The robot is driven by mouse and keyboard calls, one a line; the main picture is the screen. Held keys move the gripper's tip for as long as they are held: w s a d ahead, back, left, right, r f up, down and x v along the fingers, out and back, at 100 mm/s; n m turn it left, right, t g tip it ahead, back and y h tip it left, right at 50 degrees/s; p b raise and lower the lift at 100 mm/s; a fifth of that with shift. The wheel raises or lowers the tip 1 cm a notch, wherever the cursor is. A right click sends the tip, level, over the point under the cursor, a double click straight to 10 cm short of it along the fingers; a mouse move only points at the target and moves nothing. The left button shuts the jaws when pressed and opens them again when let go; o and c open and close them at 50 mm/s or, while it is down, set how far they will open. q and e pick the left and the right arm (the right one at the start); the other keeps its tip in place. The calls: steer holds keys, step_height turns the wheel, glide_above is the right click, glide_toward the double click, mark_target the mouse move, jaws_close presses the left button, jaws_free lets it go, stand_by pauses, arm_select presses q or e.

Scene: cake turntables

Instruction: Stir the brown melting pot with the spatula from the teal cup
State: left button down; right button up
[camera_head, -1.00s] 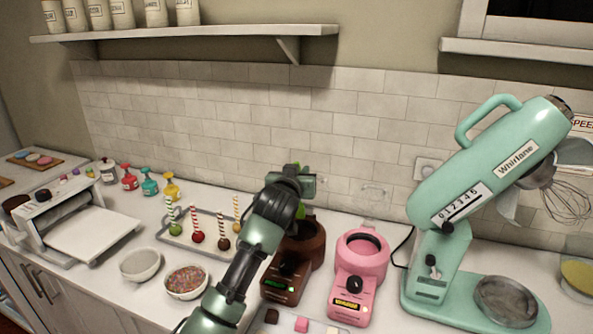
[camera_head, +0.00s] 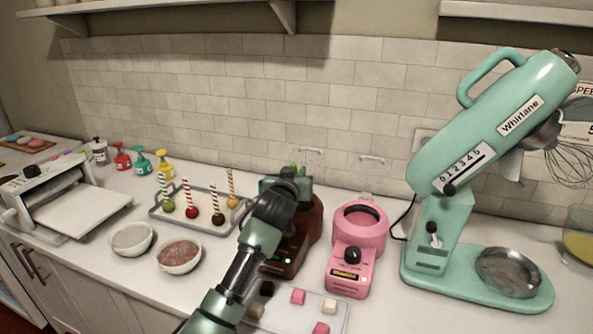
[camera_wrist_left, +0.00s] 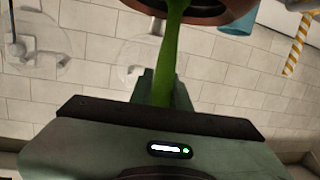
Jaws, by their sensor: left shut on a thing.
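My left gripper (camera_head: 287,188) is over the brown melting pot (camera_head: 315,222) and hides much of it. It also shows in the left wrist view (camera_wrist_left: 163,88), where it is shut on a green spatula (camera_wrist_left: 175,42). The spatula extends up in that picture to the brown pot's rim (camera_wrist_left: 208,17); whether its tip touches the contents is hidden. A bit of green shows above the gripper in the head view. A teal cylinder, perhaps the teal cup (camera_wrist_left: 236,24), is beside the pot in the wrist view; I cannot make it out in the head view. My right gripper is not in view.
A pink melting pot (camera_head: 358,250) stands close to the right of the brown one. A tray of cake pops (camera_head: 160,221) and two bowls (camera_head: 180,257) are to the left. A tray with cubes (camera_head: 310,312) lies in front. A teal mixer (camera_head: 440,220) stands at the right.

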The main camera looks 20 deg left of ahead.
arm_select(q)
steer(key=shift+f, duration=0.1)
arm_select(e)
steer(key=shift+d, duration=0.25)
arm_select(q)
steer(key=shift+f, duration=0.45)
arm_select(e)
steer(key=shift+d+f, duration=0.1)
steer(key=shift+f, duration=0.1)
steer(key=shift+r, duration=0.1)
